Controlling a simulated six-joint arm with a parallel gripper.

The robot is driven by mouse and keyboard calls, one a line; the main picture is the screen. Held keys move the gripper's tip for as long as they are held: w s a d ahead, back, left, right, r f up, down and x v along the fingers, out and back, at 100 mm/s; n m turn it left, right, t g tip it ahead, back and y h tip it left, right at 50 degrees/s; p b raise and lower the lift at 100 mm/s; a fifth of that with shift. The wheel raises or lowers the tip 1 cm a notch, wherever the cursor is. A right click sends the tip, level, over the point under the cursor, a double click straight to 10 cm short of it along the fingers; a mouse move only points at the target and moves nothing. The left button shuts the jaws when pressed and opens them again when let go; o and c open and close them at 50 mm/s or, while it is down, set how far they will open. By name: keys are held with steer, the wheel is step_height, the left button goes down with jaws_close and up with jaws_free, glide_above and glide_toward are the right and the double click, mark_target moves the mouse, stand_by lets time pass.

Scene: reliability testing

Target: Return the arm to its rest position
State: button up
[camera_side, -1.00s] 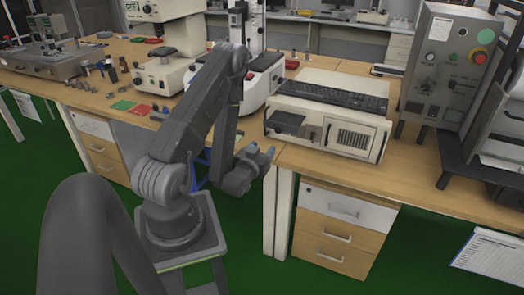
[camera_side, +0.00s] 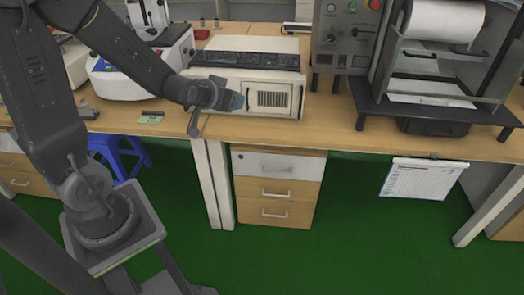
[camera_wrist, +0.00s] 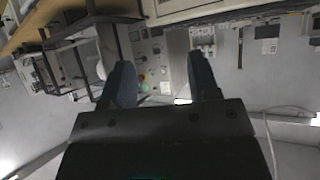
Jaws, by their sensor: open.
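My gripper (camera_side: 232,101) is in front of the beige computer case (camera_side: 284,97) in the side view, overlapping its left front; whether it touches the case I cannot tell. In the wrist view my gripper (camera_wrist: 163,82) shows two dark blue-grey fingers spread wide, with nothing between them. My arm reaches right from its base on a grey stand, raised to about bench height and above.
A black keyboard (camera_side: 246,60) lies on the case. A grey control panel (camera_side: 345,38) and a dark rack with a paper roll (camera_side: 444,20) stand to the right. A drawer unit (camera_side: 277,187) is under the bench (camera_side: 350,139). Green floor is clear in front.

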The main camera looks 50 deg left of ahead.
steer(key=s+d+r+m+g+h, duration=0.2)
steer(key=s+d+r, duration=0.3)
steer(key=s+d, duration=0.2)
steer(key=s+d+r+m+g+h, duration=0.1)
steer(key=s+d+r, duration=0.4)
steer(key=s, duration=0.5)
steer(key=shift+s+d+m+g+h, duration=0.2)
steer(key=shift+d+m+g+h, duration=0.25)
steer(key=shift+d+g, duration=0.5)
